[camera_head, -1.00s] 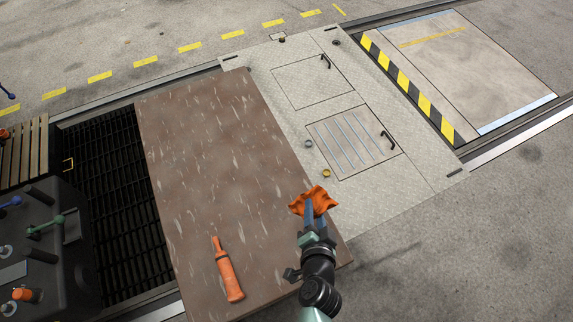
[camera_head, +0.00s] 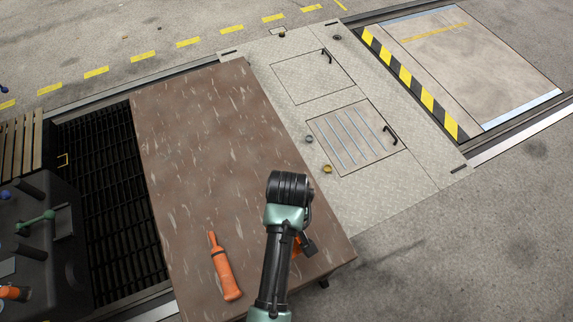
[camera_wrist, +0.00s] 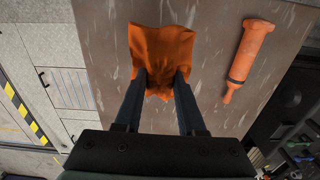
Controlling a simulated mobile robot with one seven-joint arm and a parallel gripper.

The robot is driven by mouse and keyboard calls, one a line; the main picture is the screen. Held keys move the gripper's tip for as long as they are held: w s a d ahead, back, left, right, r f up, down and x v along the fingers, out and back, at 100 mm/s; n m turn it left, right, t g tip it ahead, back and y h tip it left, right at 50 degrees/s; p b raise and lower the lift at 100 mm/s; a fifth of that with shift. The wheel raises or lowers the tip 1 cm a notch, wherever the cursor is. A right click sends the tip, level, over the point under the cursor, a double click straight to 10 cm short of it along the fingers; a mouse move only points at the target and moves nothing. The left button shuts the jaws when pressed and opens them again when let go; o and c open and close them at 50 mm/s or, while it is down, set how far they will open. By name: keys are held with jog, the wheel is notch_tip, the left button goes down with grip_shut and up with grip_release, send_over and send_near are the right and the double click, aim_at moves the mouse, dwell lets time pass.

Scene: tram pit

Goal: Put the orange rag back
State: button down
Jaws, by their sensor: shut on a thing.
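The orange rag (camera_wrist: 160,52) is between the two fingers of my gripper (camera_wrist: 160,84) in the wrist view, over the brown board. My gripper is shut on it. In the head view my arm hides most of the rag, and only a bit of orange (camera_head: 297,245) shows beside my wrist. I cannot tell whether the rag touches the board (camera_head: 205,130). An orange bottle-shaped tool (camera_head: 225,268) lies on the board to the left of my arm. It also shows in the wrist view (camera_wrist: 247,52), to the right of the rag.
A dark grating (camera_head: 105,190) lies left of the board. A dark console (camera_head: 35,240) with levers stands at the lower left. Metal floor plates with hatches (camera_head: 355,137) lie right of the board. The board's upper part is clear.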

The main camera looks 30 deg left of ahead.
jog(key=shift+s+r, duration=0.15)
notch_tip(320, 180, down, 10)
jog(key=shift+r+b, duration=0.15)
jog(key=shift+b, duration=0.55)
jog(key=c, duration=0.5)
grip_release()
